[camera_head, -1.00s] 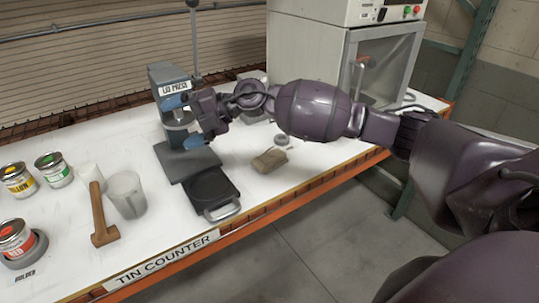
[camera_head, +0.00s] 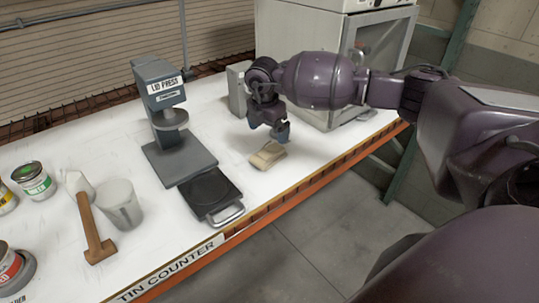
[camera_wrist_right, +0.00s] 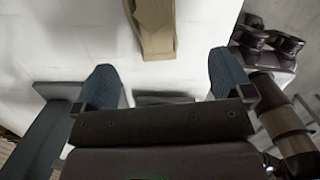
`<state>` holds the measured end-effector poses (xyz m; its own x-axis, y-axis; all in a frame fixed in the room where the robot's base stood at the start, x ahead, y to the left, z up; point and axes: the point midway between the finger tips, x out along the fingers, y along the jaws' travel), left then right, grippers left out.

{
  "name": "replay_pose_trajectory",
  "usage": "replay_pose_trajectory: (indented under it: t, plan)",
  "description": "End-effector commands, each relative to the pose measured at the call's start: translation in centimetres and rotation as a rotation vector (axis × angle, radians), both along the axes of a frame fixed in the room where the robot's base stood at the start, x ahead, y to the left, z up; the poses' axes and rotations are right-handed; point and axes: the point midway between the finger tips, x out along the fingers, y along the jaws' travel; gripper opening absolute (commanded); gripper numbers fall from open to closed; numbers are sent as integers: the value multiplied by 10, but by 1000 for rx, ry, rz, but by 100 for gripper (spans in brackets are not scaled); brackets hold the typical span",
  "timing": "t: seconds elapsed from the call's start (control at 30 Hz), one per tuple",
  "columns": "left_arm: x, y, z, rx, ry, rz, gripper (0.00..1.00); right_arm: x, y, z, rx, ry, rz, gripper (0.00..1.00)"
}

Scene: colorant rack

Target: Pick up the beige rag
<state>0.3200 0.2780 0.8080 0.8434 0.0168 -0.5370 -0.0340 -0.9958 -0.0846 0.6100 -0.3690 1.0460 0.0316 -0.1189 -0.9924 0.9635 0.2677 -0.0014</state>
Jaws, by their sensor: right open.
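The beige rag (camera_head: 267,154) lies folded on the white counter (camera_head: 222,128), right of the lid press. It also shows at the top of the right wrist view (camera_wrist_right: 155,27), its upper end cut off by the frame. My right gripper (camera_head: 268,131) is above the counter just behind the rag, pointing down. In the right wrist view its two blue-grey fingertips (camera_wrist_right: 165,85) are wide apart with nothing between them, and the rag lies ahead of them, not touching. My left gripper is not in view.
The lid press (camera_head: 165,110) stands left of the rag, with a black plate with a handle (camera_head: 210,193) in front of it. A wooden-handled mallet (camera_head: 92,228), a grey cup (camera_head: 121,204) and paint tins (camera_head: 33,180) are further left. A grey cabinet (camera_head: 300,55) stands behind.

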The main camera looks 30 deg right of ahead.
Motion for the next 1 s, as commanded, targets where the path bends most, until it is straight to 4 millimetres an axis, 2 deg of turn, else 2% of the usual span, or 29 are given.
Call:
replay_pose_trajectory:
  t: [0.2,0.47,0.7,0.83,1.0]
  plan:
    - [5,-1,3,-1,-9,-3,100,1,-3,-32,2,3,1,98]
    - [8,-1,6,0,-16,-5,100,4,-5,-53,3,1,3,98]
    - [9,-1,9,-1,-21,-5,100,10,-10,-85,3,1,3,98]
    - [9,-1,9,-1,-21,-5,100,10,-11,-94,3,1,3,98]
    - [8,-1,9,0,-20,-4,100,11,-11,-96,3,0,4,98]
